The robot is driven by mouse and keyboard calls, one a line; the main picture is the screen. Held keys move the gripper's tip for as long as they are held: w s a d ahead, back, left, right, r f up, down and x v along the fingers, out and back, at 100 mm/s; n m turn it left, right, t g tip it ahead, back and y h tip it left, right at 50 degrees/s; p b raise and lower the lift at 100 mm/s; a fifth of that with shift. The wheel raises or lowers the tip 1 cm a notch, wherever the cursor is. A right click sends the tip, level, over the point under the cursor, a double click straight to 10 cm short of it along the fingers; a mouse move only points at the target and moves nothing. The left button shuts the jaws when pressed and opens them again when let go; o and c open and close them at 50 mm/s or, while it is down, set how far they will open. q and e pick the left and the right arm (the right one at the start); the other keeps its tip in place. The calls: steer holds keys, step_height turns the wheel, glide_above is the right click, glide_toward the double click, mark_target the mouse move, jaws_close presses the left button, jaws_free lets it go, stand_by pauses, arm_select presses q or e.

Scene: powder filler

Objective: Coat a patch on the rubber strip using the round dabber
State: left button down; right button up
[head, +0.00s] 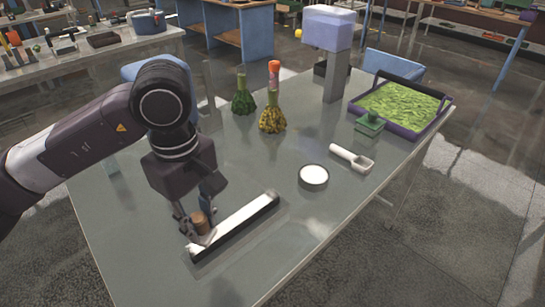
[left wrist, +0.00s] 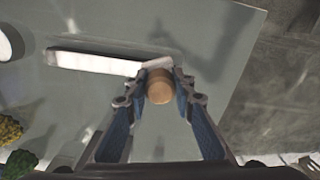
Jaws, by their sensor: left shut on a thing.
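The rubber strip (head: 238,223) lies on the grey table near its front, with a white top and a dark side. It also shows in the left wrist view (left wrist: 95,62). My left gripper (head: 200,226) points down at the strip's near left end and is shut on the round dabber (head: 201,222), whose brown rounded handle shows between the fingers in the left wrist view (left wrist: 160,92). The dabber's underside is hidden, so I cannot tell whether it touches the strip. A round dish of white powder (head: 313,176) stands to the right. My right gripper is not in view.
A white scoop (head: 352,157) lies behind the dish. A green block-like tool (head: 370,123) stands beside a purple-rimmed tray (head: 436,122) of green material. Two bunched brushes (head: 243,98) (head: 272,118) and a lilac-topped post (head: 333,80) stand farther back. The table's front right is clear.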

mark_target(198, 217)
arm_select(q)
step_height(198, 217, up, 2)
steer(key=shift+s+d+p, duration=0.1)
steer(key=shift+d+p, duration=0.05)
steer(key=shift+p, duration=0.15)
steer(key=shift+r, duration=0.45)
steer(key=shift+r+p, duration=0.35)
steer(key=shift+r, duration=0.1)
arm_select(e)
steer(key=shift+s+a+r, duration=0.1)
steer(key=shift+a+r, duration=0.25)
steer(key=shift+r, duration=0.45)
